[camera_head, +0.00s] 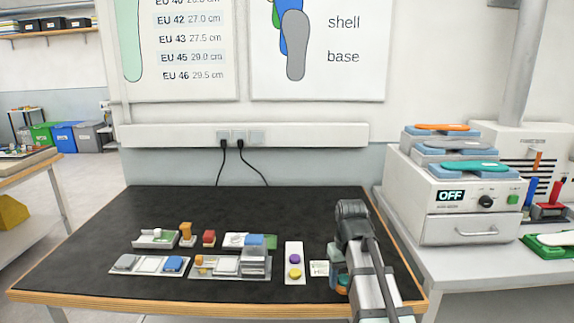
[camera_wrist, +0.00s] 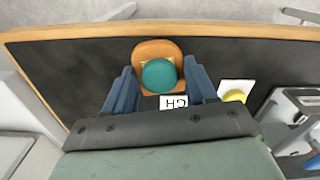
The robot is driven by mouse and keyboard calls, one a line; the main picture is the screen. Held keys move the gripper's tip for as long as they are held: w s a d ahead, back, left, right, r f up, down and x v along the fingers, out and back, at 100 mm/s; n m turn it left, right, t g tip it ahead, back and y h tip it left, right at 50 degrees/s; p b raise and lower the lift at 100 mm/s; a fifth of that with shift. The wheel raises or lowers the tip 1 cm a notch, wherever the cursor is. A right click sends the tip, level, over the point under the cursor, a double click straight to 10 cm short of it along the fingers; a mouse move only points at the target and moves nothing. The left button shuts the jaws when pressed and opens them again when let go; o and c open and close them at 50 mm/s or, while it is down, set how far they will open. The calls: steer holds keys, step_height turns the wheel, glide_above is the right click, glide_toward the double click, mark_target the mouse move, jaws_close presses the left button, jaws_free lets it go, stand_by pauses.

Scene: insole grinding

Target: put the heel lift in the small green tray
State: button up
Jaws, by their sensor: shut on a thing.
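My gripper (camera_wrist: 160,80) points down over the right front of the black table, its blue fingers shut on an orange piece (camera_wrist: 149,50) with a teal round part (camera_wrist: 158,76) on top. I cannot tell for certain whether this is the heel lift. In the head view my arm hides most of it, with only a bit of orange (camera_head: 342,290) showing. No small green tray stands out clearly. A green-and-white item (camera_head: 165,237) lies at the table's left, and a green tray-like item (camera_head: 550,244) is on the right bench.
A white card with letters (camera_head: 320,268) lies beside the held piece. A white plate with purple and yellow discs (camera_head: 294,264) is left of it. Several small blocks and holders (camera_head: 215,265) fill the table's middle. A white machine (camera_head: 455,205) stands at the right. The front left is clear.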

steer(key=shift+s+d+f+m, duration=0.6)
steer(key=shift+d+m, duration=0.05)
steer(key=shift+m, duration=0.25)
steer(key=w+a+r, duration=0.1)
steer(key=w+a, duration=0.1)
steer(key=w, duration=0.2)
steer(key=w+a, duration=0.2)
steer(key=w, duration=0.1)
steer(key=w+a+r, duration=0.1)
steer(key=w+a, duration=0.1)
steer(key=w, duration=0.2)
steer(key=shift+w+a+r, duration=0.25)
steer(key=shift+w+r, duration=0.1)
steer(key=w+a, duration=0.2)
steer(key=w+a+r, duration=0.1)
steer(key=w+a, duration=0.1)
steer(key=w, duration=0.1)
steer(key=w+a+r, duration=0.1)
steer(key=w+a, duration=0.2)
steer(key=shift+w, duration=0.15)
step_height(320, 180, up, 3)
glide_above(251, 231)
steer(key=shift+a+f, duration=0.1)
steer(key=shift+f, duration=4.8)
steer(key=shift+f, duration=0.1)
steer(key=o, duration=1)
